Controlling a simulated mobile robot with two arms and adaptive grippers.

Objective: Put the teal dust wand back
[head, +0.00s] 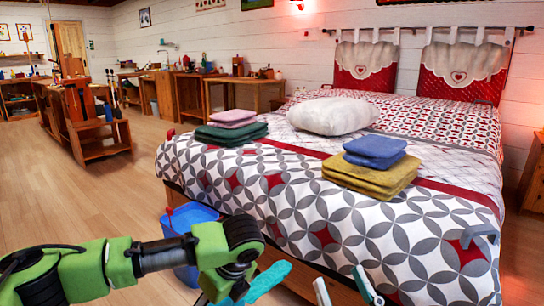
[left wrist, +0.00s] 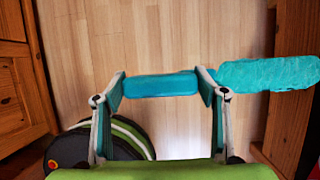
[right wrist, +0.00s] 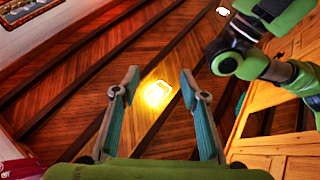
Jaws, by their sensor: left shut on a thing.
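The teal dust wand (head: 268,281) is at the bottom middle of the head view, in front of the bed. In the left wrist view its darker blue-teal handle (left wrist: 160,85) lies across between the fingers of my left gripper (left wrist: 160,78), which is shut on it. The wand's wide teal head sticks out to the right there, above the wooden floor. In the head view my left fingers are mostly hidden behind my arm. My right gripper (head: 345,288) is open and empty at the bottom right, before the bed; its fingers (right wrist: 160,76) point up at the ceiling lamp in the right wrist view.
The bed (head: 330,235) fills the right side, with folded towels (head: 372,172) and a white pillow (head: 333,115) on it. A blue bucket (head: 190,221) stands by its left side. A wooden rack (head: 98,135) stands further back left. The floor at left (head: 70,200) is clear.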

